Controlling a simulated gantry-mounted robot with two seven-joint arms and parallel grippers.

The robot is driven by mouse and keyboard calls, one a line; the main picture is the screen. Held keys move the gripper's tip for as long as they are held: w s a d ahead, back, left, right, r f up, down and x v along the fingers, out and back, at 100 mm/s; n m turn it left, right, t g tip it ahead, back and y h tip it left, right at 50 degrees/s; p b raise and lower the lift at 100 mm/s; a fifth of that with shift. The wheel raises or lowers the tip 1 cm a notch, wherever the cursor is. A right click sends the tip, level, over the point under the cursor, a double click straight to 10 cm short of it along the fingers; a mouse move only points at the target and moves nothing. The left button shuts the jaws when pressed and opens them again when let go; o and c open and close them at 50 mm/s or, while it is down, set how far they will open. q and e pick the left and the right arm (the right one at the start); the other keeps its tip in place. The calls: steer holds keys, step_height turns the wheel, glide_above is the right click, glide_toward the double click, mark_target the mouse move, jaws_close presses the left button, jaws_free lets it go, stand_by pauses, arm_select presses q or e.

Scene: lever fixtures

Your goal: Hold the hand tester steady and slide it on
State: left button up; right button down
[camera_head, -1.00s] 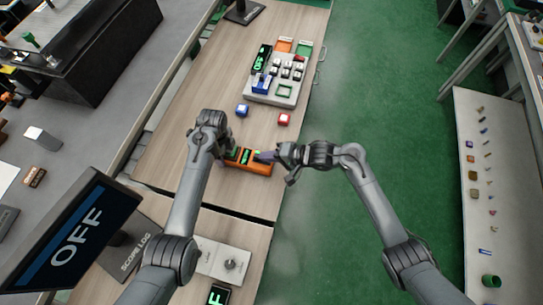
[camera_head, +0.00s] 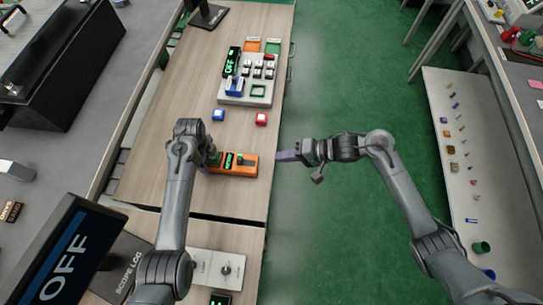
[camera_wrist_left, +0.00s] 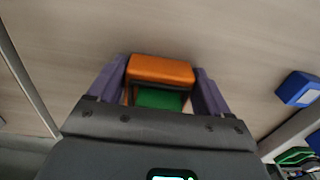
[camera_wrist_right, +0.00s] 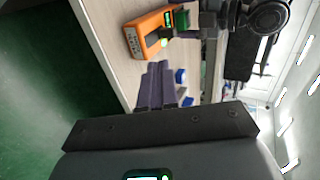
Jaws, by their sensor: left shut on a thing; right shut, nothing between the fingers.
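The orange hand tester (camera_head: 246,169) lies near the right edge of the wooden table, with a small lit green display on top; its text is too small to read surely. It also shows in the right wrist view (camera_wrist_right: 135,43), with a dark part on its top face. My left gripper (camera_head: 211,160) is shut on the tester's left end; the left wrist view shows the fingers (camera_wrist_left: 162,88) on either side of its orange and green end. My right gripper (camera_head: 280,156) is shut and empty, apart from the tester, to its right past the table edge.
A grey panel (camera_head: 260,101) with keys and an OFF display stands further back. A screen (camera_head: 62,262) reading OFF is at lower left. Open green floor lies to the right.

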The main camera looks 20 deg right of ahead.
steer(key=shift+v, duration=0.9)
arm_select(q)
steer(key=o, duration=1.1)
arm_select(e)
steer(key=shift+a, duration=0.1)
